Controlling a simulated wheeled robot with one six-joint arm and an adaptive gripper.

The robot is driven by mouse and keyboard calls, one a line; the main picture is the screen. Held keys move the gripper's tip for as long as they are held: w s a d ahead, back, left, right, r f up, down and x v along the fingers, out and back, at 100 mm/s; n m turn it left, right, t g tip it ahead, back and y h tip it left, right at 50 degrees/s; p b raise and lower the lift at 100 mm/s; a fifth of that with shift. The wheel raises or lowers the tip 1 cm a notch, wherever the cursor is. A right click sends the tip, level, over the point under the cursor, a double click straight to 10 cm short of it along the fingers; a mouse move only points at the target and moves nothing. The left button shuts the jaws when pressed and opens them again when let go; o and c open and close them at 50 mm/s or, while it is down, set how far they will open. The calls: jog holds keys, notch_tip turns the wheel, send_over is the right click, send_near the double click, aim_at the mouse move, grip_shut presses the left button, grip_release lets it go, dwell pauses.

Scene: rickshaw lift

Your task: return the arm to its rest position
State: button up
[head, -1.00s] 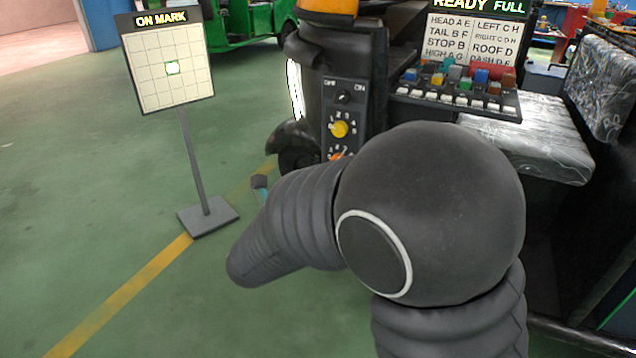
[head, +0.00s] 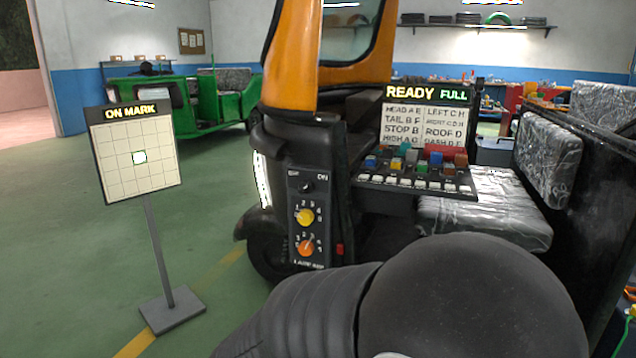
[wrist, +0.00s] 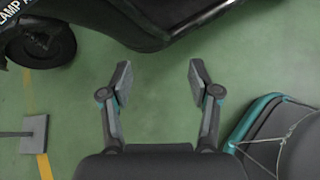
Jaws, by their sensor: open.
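My arm crosses the bottom right of the head view, with its dark joint and ribbed sleeve close to the camera. My gripper is outside the head view. In the wrist view my gripper (wrist: 158,82) is open and empty, its two fingers apart above the green floor (wrist: 155,110). The underside edge of the rickshaw (wrist: 165,30) lies beyond the fingertips, apart from them.
The black and orange rickshaw (head: 325,130) stands ahead with a knob panel (head: 307,222), a fuse tray (head: 415,183) and a READY FULL board (head: 428,120). An ON MARK stand (head: 137,155) is at left. A green rickshaw (head: 180,100) is behind.

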jog(key=s+d+r+m+g+y, duration=0.1)
jog(key=s+d+m+g+y, duration=0.6)
jog(key=s+m, duration=0.8)
jog(key=s+d+r+m+t+y, duration=0.1)
jog(key=s+d+r+m+t, duration=0.2)
jog(key=d+r+m, duration=0.5)
jog(key=shift+r+m+t, duration=0.35)
jog(key=shift+m+t, duration=0.15)
jog(key=shift+m, duration=0.5)
jog(key=shift+c, duration=0.2)
dwell(0.9)
